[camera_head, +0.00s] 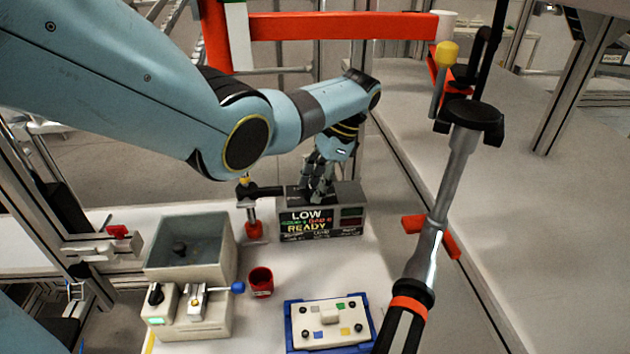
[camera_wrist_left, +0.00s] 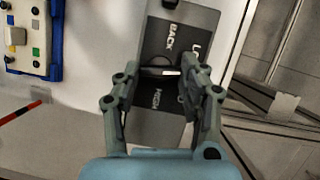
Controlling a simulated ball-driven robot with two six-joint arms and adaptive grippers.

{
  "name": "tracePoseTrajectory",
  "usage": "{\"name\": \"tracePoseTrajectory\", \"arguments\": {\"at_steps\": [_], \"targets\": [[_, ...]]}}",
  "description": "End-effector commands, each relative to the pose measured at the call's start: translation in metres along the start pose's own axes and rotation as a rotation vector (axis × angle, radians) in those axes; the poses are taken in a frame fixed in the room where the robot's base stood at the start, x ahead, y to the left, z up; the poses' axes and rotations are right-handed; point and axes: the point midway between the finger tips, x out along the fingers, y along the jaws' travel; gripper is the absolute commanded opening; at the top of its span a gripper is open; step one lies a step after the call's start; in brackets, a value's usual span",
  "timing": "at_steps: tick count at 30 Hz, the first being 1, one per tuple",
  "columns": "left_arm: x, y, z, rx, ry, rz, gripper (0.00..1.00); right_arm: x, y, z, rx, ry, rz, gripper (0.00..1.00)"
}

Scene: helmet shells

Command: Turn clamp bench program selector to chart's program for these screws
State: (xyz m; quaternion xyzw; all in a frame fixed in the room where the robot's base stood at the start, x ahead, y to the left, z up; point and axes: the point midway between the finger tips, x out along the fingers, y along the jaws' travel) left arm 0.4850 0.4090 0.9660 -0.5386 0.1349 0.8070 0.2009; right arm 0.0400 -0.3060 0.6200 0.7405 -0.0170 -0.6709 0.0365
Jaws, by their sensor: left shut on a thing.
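The selector box (camera_head: 350,195) stands at the back of the white bench, and its front display reads "LOW" and "READY". My left gripper (camera_head: 318,190) reaches down onto its top. In the left wrist view, the top panel (camera_wrist_left: 165,100) carries the labels "BACK", "HIGH" and one partly hidden label starting with "L". The selector knob (camera_wrist_left: 160,72), with a pale mark on it, sits between the fingers of my left gripper (camera_wrist_left: 160,82), which is shut on it. The fingers hide part of the panel. My right gripper is not in view. I cannot make out a chart or screws.
A red-based clamp (camera_head: 253,215) stands left of the box. A grey bin (camera_head: 190,245), a red cup (camera_head: 261,282) and a blue-edged tray (camera_head: 292,338) with a pale board sit nearer. A hanging driver (camera_head: 450,180) with a black handle crosses the right side.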

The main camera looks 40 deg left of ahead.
Motion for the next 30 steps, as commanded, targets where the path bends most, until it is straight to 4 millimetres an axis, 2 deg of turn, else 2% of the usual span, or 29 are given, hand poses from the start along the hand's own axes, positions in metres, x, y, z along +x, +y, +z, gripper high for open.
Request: {"name": "tracePoseTrajectory", "arguments": {"at_steps": [12, 26, 27, 30], "targets": [[-0.0009, -0.0015, -0.0009, -0.142, 0.003, 0.058, 0.1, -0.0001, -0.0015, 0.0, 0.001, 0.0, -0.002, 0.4], [-0.001, -0.0017, -0.0011, -0.152, 0.004, 0.061, 0.1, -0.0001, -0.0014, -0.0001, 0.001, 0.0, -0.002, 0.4], [-0.001, -0.0018, -0.0011, -0.152, 0.005, 0.061, 0.47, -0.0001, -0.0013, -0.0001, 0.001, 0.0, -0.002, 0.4], [-0.0008, -0.0017, -0.0009, -0.151, 0.004, 0.061, 0.6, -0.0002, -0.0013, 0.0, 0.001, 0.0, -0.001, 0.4]]}}
